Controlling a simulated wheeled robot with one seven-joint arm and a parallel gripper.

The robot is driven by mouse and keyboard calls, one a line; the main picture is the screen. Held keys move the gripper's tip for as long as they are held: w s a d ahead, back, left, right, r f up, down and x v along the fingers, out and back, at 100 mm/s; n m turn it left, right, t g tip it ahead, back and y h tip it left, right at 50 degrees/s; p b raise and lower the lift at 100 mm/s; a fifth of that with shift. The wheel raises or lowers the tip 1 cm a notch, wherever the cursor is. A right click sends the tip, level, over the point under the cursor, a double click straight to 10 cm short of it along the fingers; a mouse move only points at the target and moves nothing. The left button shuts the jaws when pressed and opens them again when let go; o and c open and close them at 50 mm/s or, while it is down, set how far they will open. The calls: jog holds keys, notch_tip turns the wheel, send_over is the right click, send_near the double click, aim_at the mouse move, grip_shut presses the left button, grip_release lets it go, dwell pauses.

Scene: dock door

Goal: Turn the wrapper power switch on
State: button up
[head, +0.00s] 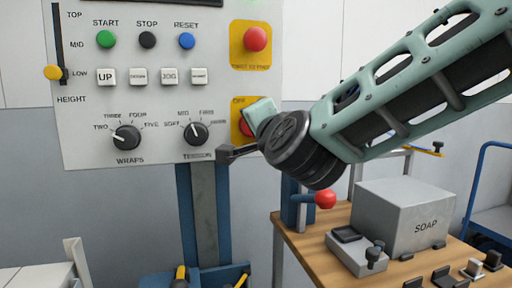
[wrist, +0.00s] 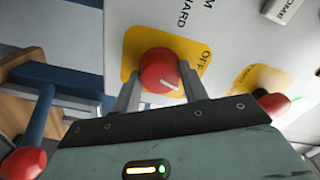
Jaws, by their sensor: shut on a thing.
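The wrapper power switch is a red rotary knob (wrist: 160,74) with a white pointer line on a yellow plate (wrist: 128,62). The plate is marked OFF in the wrist view, where the panel appears rotated. My gripper (wrist: 160,88) has one finger on each side of the knob and is shut on it. I cannot tell exactly which label the pointer line meets.
The grey control panel (head: 150,75) carries several buttons and dials. A red emergency button (head: 255,39) sits above the switch. To the right, a wooden table (head: 312,245) holds a SOAP box (head: 405,215) and small parts. A red ball knob (head: 326,199) is below my wrist.

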jog(key=shift+m+b, duration=2.8)
jog(key=shift+b, duration=0.05)
jog(key=o, duration=1)
